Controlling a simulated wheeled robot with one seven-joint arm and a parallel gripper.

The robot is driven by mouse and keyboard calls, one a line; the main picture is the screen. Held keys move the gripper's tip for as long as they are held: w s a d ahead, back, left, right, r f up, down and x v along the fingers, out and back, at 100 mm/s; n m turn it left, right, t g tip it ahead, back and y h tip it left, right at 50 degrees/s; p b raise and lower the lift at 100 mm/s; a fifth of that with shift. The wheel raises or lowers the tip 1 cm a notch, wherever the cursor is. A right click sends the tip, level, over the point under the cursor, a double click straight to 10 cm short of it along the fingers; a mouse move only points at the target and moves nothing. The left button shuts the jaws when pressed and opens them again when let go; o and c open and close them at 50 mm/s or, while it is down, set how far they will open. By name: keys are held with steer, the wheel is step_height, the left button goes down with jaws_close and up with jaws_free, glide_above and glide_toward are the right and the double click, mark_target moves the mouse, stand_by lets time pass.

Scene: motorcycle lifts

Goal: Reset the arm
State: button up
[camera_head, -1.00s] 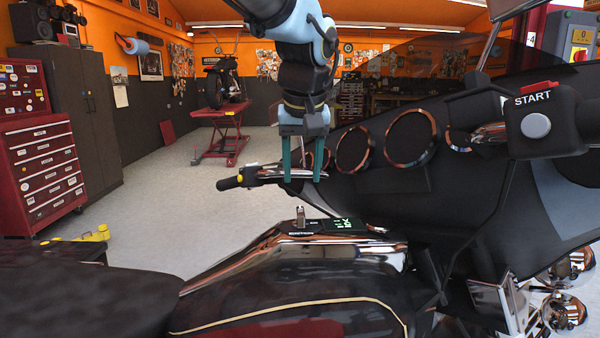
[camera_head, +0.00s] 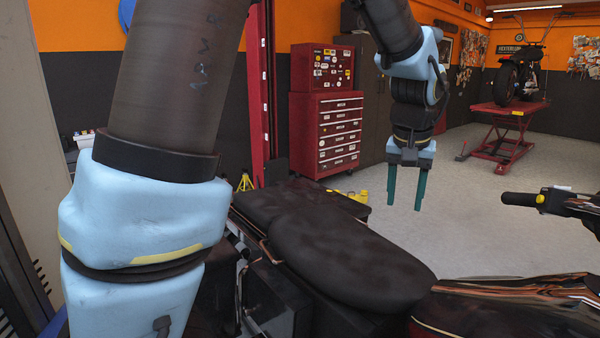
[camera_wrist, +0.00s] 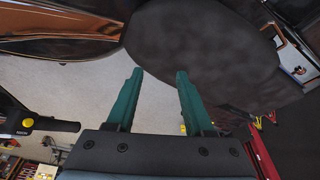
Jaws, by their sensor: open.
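My gripper (camera_head: 405,188) hangs fingers down in the head view, above and behind the motorcycle's black seat (camera_head: 340,255). Its two green fingers are apart with nothing between them. In the wrist view my gripper (camera_wrist: 155,90) also shows open and empty, with the dark seat (camera_wrist: 215,50) and pale floor beyond the fingertips. The fingers appear clear of the seat. My pale blue and dark arm links fill the left and top of the head view.
A handlebar grip (camera_head: 522,199) and the glossy tank (camera_head: 510,300) are at the right. A red tool chest (camera_head: 327,130) stands behind the seat, beside a red post (camera_head: 262,90). A red lift (camera_head: 505,130) carries another motorcycle (camera_head: 520,75). Open floor (camera_head: 470,215) lies between.

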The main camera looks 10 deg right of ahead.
steer(key=w+a+f+n, duration=0.2)
steer(key=a, duration=0.8)
steer(key=w+a+f+n, duration=0.1)
steer(key=w+a+f, duration=0.1)
steer(key=a, duration=0.9)
steer(key=s+a+f+n, duration=0.1)
steer(key=s+a, duration=0.1)
steer(key=a, duration=0.4)
steer(key=s+a+f+n+y+p, duration=0.1)
steer(key=s+a+f, duration=0.1)
steer(key=a, duration=0.5)
steer(key=shift+s+f+n+g, duration=0.15)
steer(key=shift+s+n+g, duration=0.2)
steer(key=shift+s, duration=0.5)
